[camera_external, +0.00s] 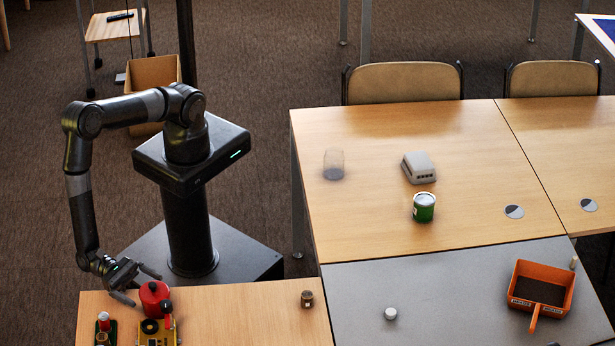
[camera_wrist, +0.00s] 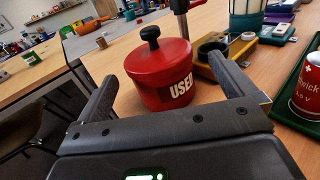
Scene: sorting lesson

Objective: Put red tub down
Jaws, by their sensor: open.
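The red tub (camera_wrist: 160,72) has a lid with a black knob and a label reading "USED". It stands upright on the wooden table in the wrist view, in front of and between the spread fingers of my gripper (camera_wrist: 172,90). The fingers are open, with a gap visible on the left side; whether the right finger touches the tub I cannot tell. In the external view the red tub (camera_external: 153,298) is at the table's left part, and my gripper (camera_external: 136,286) is low at its upper left side.
A yellow device (camera_external: 158,333) stands close beside the tub. A green tray (camera_external: 104,335) with a red battery (camera_wrist: 306,85) lies nearby. A small brown jar (camera_external: 307,298) is farther right, with bare tabletop between. An orange dustpan-like bin (camera_external: 540,290) sits on the grey table.

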